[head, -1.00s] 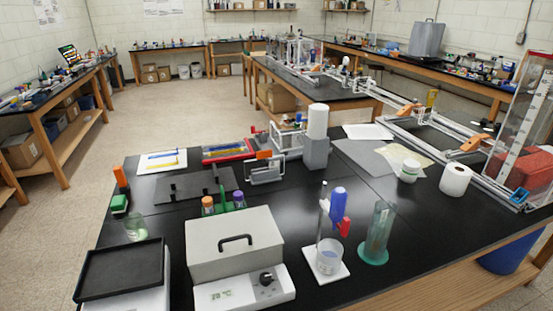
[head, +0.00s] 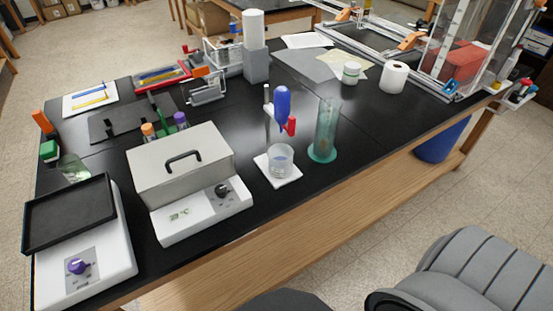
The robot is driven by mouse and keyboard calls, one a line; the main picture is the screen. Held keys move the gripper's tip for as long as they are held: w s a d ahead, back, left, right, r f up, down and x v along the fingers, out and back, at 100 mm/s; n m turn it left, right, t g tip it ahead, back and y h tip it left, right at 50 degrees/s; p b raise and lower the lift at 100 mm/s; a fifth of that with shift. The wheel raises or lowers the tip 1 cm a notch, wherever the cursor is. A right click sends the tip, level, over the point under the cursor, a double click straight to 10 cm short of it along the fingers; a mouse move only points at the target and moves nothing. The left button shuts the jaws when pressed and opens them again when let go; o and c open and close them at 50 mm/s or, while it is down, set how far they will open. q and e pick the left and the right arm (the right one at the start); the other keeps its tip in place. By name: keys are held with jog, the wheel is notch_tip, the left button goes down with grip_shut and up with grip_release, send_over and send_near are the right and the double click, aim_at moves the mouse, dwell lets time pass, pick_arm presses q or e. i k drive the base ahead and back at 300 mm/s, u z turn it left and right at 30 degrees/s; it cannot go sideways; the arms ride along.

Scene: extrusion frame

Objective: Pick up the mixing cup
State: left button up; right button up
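A small clear cup (head: 281,161), which looks like the mixing cup, stands upright on a white square plate (head: 289,177) near the front edge of the black bench. A stand with a blue and red upright tool (head: 283,103) rises just behind the cup. The cup's contents are hard to make out. Neither of my grippers is in view.
A tall clear cylinder (head: 326,130) on a green base stands close right of the cup. A grey box-topped instrument (head: 180,165) stands to the left. The black bench top (head: 375,115) is bare right of the cylinder. A grey ribbed seat-like shape (head: 460,270) fills the lower right.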

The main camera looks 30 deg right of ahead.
aim_at(281, 156)
jog(key=z, duration=1.45)
